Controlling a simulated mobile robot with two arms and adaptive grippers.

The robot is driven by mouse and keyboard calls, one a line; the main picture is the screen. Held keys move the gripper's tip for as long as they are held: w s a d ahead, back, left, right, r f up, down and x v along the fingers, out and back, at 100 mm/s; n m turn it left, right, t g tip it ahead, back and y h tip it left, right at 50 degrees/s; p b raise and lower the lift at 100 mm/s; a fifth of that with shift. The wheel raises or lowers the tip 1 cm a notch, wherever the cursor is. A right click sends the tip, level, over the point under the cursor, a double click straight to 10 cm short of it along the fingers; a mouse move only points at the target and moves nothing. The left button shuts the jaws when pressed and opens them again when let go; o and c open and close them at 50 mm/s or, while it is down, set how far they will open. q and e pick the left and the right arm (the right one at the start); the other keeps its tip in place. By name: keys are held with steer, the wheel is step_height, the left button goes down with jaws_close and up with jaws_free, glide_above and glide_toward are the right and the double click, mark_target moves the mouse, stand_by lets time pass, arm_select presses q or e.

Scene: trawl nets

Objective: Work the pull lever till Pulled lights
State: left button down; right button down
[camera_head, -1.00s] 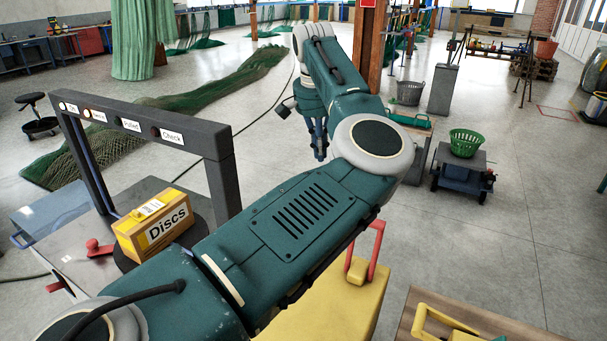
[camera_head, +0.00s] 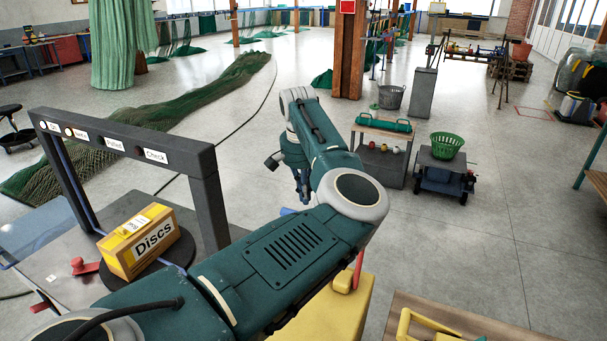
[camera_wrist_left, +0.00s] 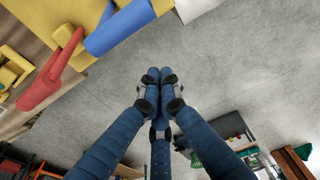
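A dark frame (camera_head: 190,158) stands at the left with labelled lamps. The Pulled lamp (camera_head: 101,141) looks dark; the On lamp (camera_head: 42,124) looks pale and bright. A red knobbed lever (camera_head: 84,266) sits on the grey table beside the yellow Discs box (camera_head: 138,243); I cannot tell if it is the pull lever. My left gripper (camera_head: 303,195) points down, right of the frame and apart from it. In the left wrist view its blue fingers (camera_wrist_left: 153,76) are together with nothing visible between them, above bare floor. My right gripper is not in view.
A yellow block (camera_head: 330,312) with a red handle (camera_head: 358,268) stands partly behind my left arm. The red handle also shows in the wrist view (camera_wrist_left: 52,70), near a blue bar (camera_wrist_left: 120,27). A small cart (camera_head: 443,173) carries a green basket (camera_head: 447,145).

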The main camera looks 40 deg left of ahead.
arm_select(q)
steer(key=s+p, duration=0.1)
steer(key=s, duration=0.1)
steer(key=s+d, duration=0.1)
steer(key=shift+s+r+p, duration=0.15)
steer(key=shift+s+p, duration=0.2)
steer(key=shift+p, duration=0.05)
